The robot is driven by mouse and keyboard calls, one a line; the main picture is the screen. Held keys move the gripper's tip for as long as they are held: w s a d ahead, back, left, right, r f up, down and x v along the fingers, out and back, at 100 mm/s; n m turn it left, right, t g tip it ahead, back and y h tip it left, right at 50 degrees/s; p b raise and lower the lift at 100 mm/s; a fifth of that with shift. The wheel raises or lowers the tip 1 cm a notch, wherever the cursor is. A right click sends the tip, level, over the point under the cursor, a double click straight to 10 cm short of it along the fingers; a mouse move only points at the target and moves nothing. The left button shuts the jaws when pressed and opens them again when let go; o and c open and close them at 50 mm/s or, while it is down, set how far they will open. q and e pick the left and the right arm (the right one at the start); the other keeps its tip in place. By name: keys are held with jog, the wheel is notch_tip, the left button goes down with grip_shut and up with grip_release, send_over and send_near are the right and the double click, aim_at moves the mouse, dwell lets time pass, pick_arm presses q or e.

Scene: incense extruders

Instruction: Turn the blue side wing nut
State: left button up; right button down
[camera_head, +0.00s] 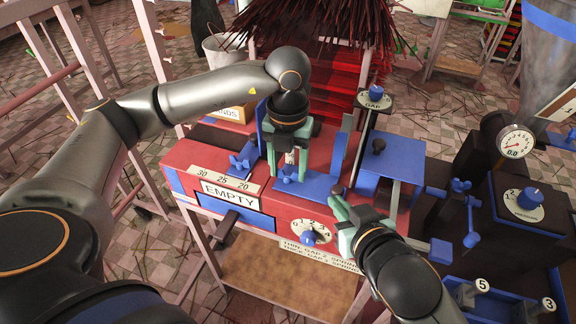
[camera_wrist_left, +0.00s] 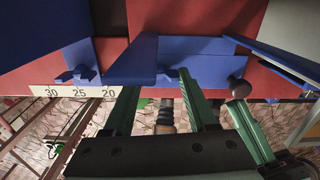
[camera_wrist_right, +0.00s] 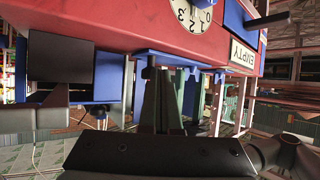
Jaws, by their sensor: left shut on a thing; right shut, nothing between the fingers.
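My left gripper (camera_head: 288,170) points down over the red machine (camera_head: 194,158). Its green fingers are shut on a small blue wing nut (camera_head: 290,174) at the blue plate (camera_head: 315,186) on the machine's front; the fingers partly hide it. In the left wrist view, the fingers (camera_wrist_left: 158,85) straddle it, and it shows only partly. Another blue wing nut (camera_head: 240,161) stands to the left beside the 30-25-20 scale, clear of both grippers; it shows in the left wrist view (camera_wrist_left: 76,75). My right gripper (camera_head: 340,202) is shut and empty by the plate's right end, close to a dark ball knob (camera_wrist_right: 148,73).
A numbered dial (camera_head: 309,232) sits on the front below the plate, beside the EMPTY label (camera_head: 230,194). A GAP knob (camera_head: 376,93) rises behind. Blue handles (camera_head: 470,238) and a gauge (camera_head: 515,141) stand to the right. Incense sticks (camera_head: 320,20) hang behind.

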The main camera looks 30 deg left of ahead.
pick_arm(q)
jog(key=o, duration=1.4)
jog(key=shift+c, duration=0.2)
jog(key=shift+r, duration=0.1)
notch_tip(320, 180, up, 12)
notch_tip(320, 180, up, 12)
send_over(288, 171)
dwell(0.4)
